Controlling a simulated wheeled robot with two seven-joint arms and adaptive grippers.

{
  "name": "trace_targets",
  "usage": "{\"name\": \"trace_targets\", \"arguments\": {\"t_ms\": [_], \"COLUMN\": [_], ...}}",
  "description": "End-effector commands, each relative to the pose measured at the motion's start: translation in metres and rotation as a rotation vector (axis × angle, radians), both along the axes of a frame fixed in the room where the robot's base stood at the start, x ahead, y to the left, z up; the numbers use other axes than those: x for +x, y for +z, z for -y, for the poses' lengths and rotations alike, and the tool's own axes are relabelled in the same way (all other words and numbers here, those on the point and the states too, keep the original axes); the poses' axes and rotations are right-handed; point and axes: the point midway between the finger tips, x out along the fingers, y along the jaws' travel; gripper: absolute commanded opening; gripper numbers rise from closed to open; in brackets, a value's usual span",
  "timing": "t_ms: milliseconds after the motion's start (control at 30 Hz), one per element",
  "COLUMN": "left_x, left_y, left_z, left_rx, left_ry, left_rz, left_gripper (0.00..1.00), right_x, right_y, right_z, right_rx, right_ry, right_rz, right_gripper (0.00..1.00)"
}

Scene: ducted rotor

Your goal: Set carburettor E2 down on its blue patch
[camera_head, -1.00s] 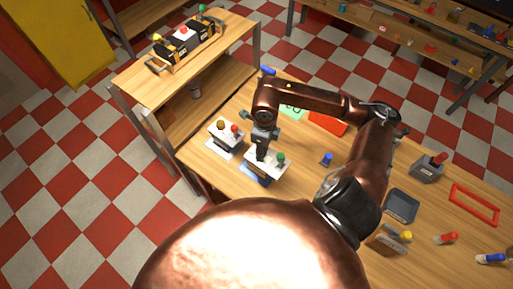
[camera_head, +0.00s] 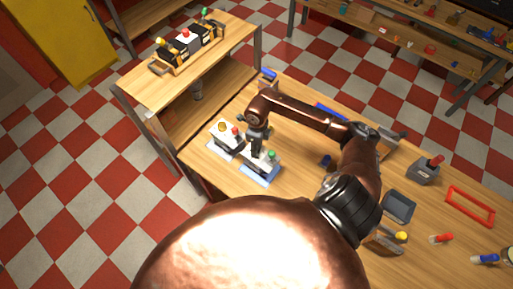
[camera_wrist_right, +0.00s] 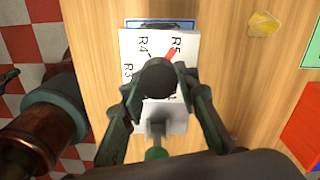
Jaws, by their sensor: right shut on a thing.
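My right gripper (camera_head: 257,140) is shut on a dark carburettor (camera_head: 263,163) with a white top and a green knob. In the head view, it is at the left part of the table, over or on a blue-edged patch (camera_head: 257,178). Whether it touches the patch is unclear. In the right wrist view my right gripper (camera_wrist_right: 160,95) closes around a dark round part above a white surface (camera_wrist_right: 145,45) marked R3, R4 and R5. A strip of blue patch (camera_wrist_right: 160,22) shows beyond it. No E2 label is legible. My left gripper is not in view.
A similar unit (camera_head: 224,139) with orange and red knobs stands close on the left. A wooden shelf (camera_head: 165,65) stands behind left, with a tray of knobbed units on top. At the right lie a grey tray (camera_head: 398,207) and a red frame (camera_head: 470,205).

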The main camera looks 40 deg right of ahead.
Motion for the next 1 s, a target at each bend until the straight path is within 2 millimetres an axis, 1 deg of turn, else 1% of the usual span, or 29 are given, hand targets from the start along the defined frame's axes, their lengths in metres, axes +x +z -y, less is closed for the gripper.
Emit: {"name": "trace_targets", "arguments": {"t_ms": [167, 267, 300, 533, 867, 900, 1000], "left_x": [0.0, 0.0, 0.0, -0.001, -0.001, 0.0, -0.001], "left_y": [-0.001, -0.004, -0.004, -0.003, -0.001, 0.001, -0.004], "left_z": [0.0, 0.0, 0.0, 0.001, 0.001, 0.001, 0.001], "left_rx": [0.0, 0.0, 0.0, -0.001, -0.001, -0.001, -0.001], "left_ry": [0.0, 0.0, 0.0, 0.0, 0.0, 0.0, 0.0], "left_rz": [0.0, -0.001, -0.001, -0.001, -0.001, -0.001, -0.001], "left_gripper": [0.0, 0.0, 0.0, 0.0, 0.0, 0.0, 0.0], "right_x": [0.001, 0.0, 0.0, 0.0, 0.0, 0.0, 0.002], "right_y": [0.0, -0.003, -0.003, -0.002, 0.0, 0.003, 0.014], "right_z": [0.0, 0.0, 0.0, 0.0, 0.0, 0.0, 0.001], "right_rx": [0.001, 0.001, 0.0, 0.0, 0.0, 0.001, -0.002], "right_ry": [0.0, 0.0, 0.0, 0.0, -0.001, -0.001, 0.0], "right_rz": [0.001, 0.001, 0.0, 0.0, 0.0, 0.001, 0.003], "right_gripper": [0.0, 0.0, 0.3, 0.46, 0.46, 0.46, 0.46]}}
